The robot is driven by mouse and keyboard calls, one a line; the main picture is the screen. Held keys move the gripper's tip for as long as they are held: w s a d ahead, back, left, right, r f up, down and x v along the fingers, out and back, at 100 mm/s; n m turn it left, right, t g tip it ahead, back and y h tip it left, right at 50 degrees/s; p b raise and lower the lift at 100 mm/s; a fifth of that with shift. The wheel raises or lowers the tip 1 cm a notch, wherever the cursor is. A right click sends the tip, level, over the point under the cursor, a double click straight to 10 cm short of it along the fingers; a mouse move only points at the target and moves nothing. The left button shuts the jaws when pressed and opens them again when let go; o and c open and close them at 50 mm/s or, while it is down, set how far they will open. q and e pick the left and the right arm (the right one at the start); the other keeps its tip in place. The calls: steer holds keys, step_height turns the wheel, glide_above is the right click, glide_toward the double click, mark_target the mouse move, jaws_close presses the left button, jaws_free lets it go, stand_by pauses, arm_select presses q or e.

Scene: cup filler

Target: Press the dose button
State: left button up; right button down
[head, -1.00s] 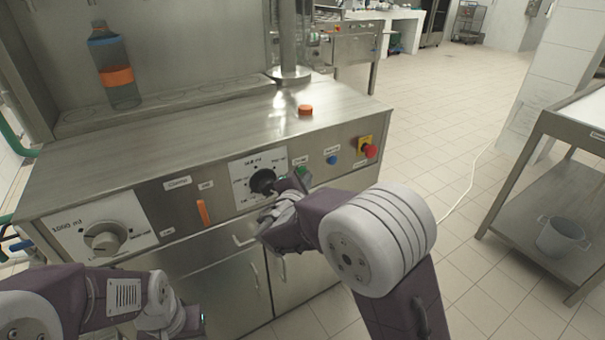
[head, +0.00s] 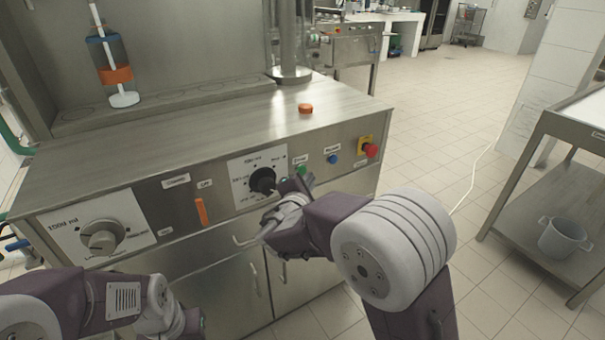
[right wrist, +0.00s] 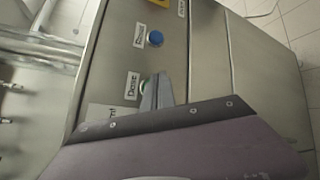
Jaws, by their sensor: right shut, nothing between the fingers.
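The dose button is green (head: 301,169) on the sloped front panel, below a small label; in the right wrist view a label reading "Dose" (right wrist: 132,86) sits beside its green edge (right wrist: 143,86), mostly hidden by my finger. My right gripper (head: 302,184) is shut and empty, with its tips just in front of and below the button. In the right wrist view, its grey fingers (right wrist: 160,93) overlap the button; I cannot tell whether they touch it. My left gripper (head: 190,323) is low at the bottom left, its fingers not clearly visible.
A black dial (head: 263,181) is left of the button, a blue button (head: 333,159) and a red emergency stop (head: 371,150) right. An orange lever (head: 201,211) and a large grey knob (head: 102,237) are farther left. An orange cap (head: 305,108) lies on top.

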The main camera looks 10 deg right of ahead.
steer(key=s, duration=0.1)
steer(key=s+d+b, duration=0.1)
steer(key=s, duration=0.1)
steer(key=s+d+b, duration=0.1)
steer(key=s, duration=0.1)
steer(key=shift+s, duration=0.2)
